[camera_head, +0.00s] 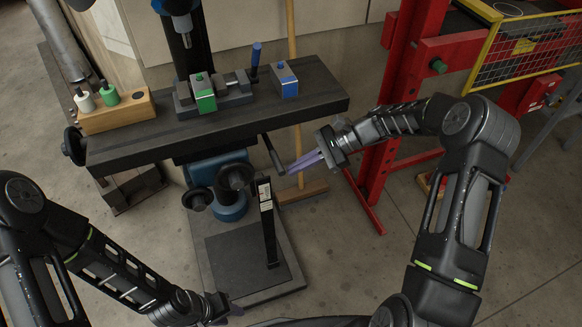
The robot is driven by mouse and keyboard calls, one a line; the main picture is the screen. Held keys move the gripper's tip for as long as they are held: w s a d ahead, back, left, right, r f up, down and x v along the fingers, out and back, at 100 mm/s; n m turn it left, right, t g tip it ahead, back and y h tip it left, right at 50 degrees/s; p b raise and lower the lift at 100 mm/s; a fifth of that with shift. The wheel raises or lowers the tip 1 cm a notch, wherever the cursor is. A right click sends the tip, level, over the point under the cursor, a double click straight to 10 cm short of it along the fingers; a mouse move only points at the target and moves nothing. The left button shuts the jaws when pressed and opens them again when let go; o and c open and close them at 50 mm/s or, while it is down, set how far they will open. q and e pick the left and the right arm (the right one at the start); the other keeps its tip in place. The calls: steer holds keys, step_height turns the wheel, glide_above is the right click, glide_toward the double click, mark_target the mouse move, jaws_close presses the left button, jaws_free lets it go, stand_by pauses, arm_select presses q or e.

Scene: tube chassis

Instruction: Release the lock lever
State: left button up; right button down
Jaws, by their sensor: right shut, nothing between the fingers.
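A black lever (273,155), which looks like the lock lever, hangs at a slant under the front edge of the dark machine table (310,103). My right gripper (293,169) reaches in from the right with its pale purple fingers shut and empty. Its fingertips are just to the right of the lever's lower end; I cannot tell whether they touch it. My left gripper (232,311) is low at the bottom of the picture, well away from the lever. Its fingers are small and partly hidden, so their opening does not show.
On the table stand a vise with a green block (204,94), a blue block (287,80) and a wooden rack (122,113). Black handwheels (235,177) and an upright black post (268,222) stand below. A red frame (381,160) rises behind my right arm.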

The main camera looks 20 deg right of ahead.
steer(key=v, duration=0.8)
steer(key=shift+w+a+r, duration=0.15)
steer(key=shift+w+r, duration=0.05)
steer(key=shift+w, duration=0.2)
step_height(320, 180, down, 13)
steer(key=d+n+t+h, duration=0.1)
steer(key=n+t+h, duration=0.1)
steer(key=h, duration=0.3)
steer(key=s+a+f+n+h+p, duration=0.3)
steer(key=s+a+f+n+p, duration=0.1)
steer(key=s+f, duration=0.15)
steer(key=s+a+r+n+g+p, duration=0.1)
steer(key=s+a+r+n+p, duration=0.1)
steer(key=s+a, duration=0.5)
steer(key=s+a+r+n+g+p, duration=0.1)
steer(key=s+a+r+n+p, duration=0.2)
steer(key=s, duration=1.1)
steer(key=a+n+p, duration=0.1)
steer(key=a+n, duration=0.2)
steer(key=a, duration=0.2)
steer(key=shift+s+a+p, duration=0.15)
steer(key=shift+s+p, duration=0.05)
steer(key=shift+p, duration=0.2)
